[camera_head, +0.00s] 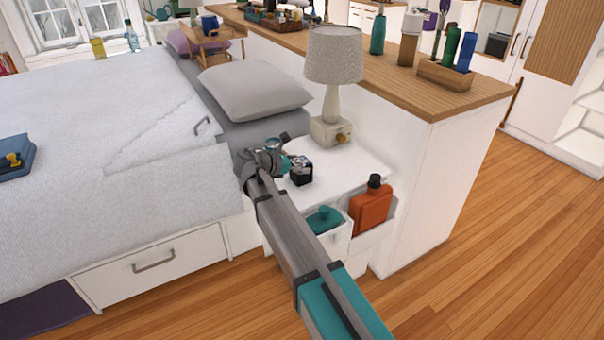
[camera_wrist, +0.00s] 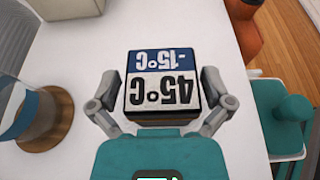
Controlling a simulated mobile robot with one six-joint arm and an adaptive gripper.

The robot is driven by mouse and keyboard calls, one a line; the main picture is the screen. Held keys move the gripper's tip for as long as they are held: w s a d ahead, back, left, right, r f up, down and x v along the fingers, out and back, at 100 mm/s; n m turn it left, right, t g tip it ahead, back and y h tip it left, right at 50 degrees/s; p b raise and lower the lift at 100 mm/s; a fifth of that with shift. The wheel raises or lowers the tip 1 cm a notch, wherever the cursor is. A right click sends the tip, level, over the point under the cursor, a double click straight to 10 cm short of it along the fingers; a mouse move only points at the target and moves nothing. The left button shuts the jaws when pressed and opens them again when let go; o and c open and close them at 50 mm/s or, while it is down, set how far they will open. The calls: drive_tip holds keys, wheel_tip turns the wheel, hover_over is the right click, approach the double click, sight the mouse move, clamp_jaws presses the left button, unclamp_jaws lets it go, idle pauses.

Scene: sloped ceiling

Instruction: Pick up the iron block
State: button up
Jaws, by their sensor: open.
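A small dark block (camera_head: 301,171) with a printed label stands on the white nightstand (camera_head: 345,172); it is the likeliest iron block. In the wrist view the block (camera_wrist: 160,78) shows a blue and white top reading "-15°C" and "45°C", upside down. My gripper (camera_wrist: 160,88) is open, with one finger at the block's left and one at its right. The fingers are close to the sides; whether they touch cannot be told. In the head view my arm partly hides the gripper (camera_head: 284,162) beside the block.
A lamp (camera_head: 331,130) stands behind the block. A glass vessel on a wooden base (camera_wrist: 45,125) is close at the left in the wrist view. An orange bottle (camera_head: 371,207) and a teal item (camera_head: 324,219) sit in side holders. The bed (camera_head: 100,190) is at left.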

sight(301, 161)
idle(0.5)
drive_tip(key=c, duration=1.1)
drive_tip(key=shift+r, duration=0.25)
wheel_tip(301, 161, up, 3)
drive_tip(key=p, duration=0.3)
drive_tip(key=shift+f, duration=0.1)
drive_tip(key=s+d+r+p, duration=0.8)
drive_tip(key=s+r+p, duration=0.1)
drive_tip(key=s+p, duration=0.1)
drive_tip(key=shift+s+r, duration=0.4)
drive_tip(key=shift+s, duration=0.35)
